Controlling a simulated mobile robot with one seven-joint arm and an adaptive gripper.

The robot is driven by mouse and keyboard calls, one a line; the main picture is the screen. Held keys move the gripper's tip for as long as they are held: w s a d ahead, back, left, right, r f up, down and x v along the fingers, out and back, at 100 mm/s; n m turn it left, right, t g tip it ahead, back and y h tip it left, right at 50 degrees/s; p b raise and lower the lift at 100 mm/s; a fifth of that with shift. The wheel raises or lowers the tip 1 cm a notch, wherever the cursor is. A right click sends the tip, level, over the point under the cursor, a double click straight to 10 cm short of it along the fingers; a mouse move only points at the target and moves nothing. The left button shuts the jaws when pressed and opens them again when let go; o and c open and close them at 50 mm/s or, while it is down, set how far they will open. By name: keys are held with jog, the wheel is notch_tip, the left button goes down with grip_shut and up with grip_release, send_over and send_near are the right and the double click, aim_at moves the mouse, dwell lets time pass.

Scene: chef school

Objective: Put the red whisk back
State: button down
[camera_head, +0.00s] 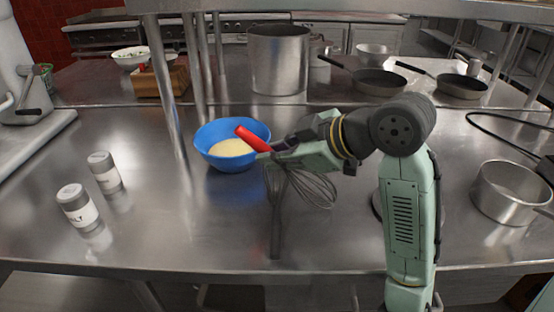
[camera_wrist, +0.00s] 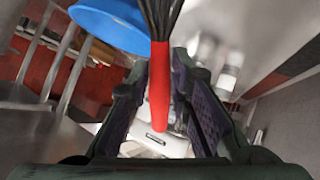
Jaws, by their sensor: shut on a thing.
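The red whisk shows by its red handle (camera_head: 250,137) in the head view, slanting beside and partly in front of the blue bowl (camera_head: 205,140). My gripper (camera_head: 270,152) is shut on that handle. Wire loops (camera_head: 315,190) show below and right of the gripper. In the wrist view, the red handle (camera_wrist: 159,88) stands between my two fingers (camera_wrist: 160,105), and its dark wires (camera_wrist: 160,15) run out of the top edge. The blue bowl (camera_wrist: 115,22) is at upper left there. It holds a pale yellow content in the head view.
A dark utensil (camera_head: 275,230) appears below the gripper at the counter. Two shakers (camera_head: 76,207) (camera_head: 104,172) stand left. A metal pot (camera_head: 508,192) is at right. A large pot (camera_head: 278,60) and pans (camera_head: 379,82) stand behind.

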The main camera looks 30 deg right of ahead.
jog(key=shift+f, duration=0.1)
jog(key=shift+f, duration=0.15)
jog(key=c, duration=1.5)
grip_release()
jog(key=shift+o, duration=0.2)
jog(key=shift+s+r, duration=0.15)
jog(key=shift+r, duration=0.1)
jog(key=b+v, duration=0.2)
jog(key=v, duration=0.9)
jog(key=shift+s+d+r+b, duration=0.2)
jog(key=shift+s+r+b, duration=0.05)
jog(key=shift+b, duration=0.15)
